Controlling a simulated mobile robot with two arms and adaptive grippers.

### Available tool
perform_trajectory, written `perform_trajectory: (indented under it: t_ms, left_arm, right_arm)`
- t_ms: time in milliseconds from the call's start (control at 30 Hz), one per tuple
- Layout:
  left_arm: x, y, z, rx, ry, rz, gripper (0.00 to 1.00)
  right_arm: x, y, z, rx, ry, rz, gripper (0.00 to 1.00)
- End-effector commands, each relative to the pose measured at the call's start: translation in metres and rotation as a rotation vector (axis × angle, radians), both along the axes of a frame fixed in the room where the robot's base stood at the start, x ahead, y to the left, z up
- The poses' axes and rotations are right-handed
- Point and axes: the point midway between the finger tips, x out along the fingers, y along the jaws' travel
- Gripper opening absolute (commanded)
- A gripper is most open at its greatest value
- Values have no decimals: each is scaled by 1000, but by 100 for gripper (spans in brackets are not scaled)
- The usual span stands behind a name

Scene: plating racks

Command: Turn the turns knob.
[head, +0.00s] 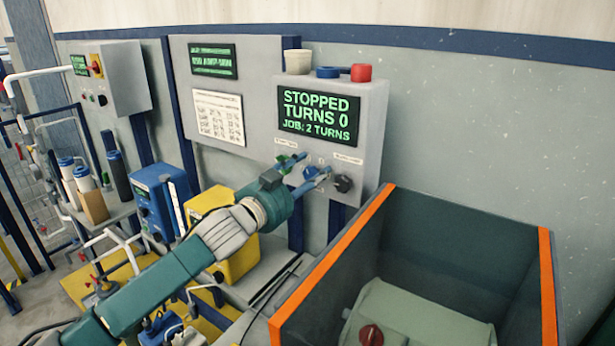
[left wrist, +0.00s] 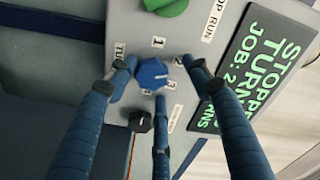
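The blue turns knob (left wrist: 151,74) sits on the grey control box (head: 365,120), with printed numbers around it; a pale mark shows on its face. Its partly hidden label begins with "TU". The box's screen (head: 319,114) reads STOPPED, TURNS 0, JOB: 2 TURNS. My left gripper (head: 304,170) is at the box front. In the left wrist view its three fingers stand spread around the blue knob. The left finger is close to the knob, and I cannot tell if it touches; a gap shows on the right. My right gripper is not in view.
A green stop/run knob (left wrist: 166,6) and a black knob (left wrist: 140,121) flank the blue one closely. A red button (head: 361,73) tops the box. An orange-edged bin (head: 440,240) stands in front at right. A yellow container (head: 236,262) is below my arm.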

Motion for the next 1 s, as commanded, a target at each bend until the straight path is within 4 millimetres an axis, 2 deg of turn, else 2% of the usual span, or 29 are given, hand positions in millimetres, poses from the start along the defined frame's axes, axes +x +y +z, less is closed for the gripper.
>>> perform_trajectory:
  t_ms: [200, 333, 733, 1000]
  left_arm:
    - [-1, 1, -6, 3, 8, 1, 50]
    - [-9, 8, -7, 4, 11, 3, 50]
    - [-76, 51, -6, 4, 8, 0, 50]
    - [-99, 66, -5, 3, 6, 1, 50]
  right_arm:
    - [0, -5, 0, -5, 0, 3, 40]
    - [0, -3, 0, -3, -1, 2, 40]
    - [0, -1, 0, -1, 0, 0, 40]
    - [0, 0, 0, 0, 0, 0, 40]
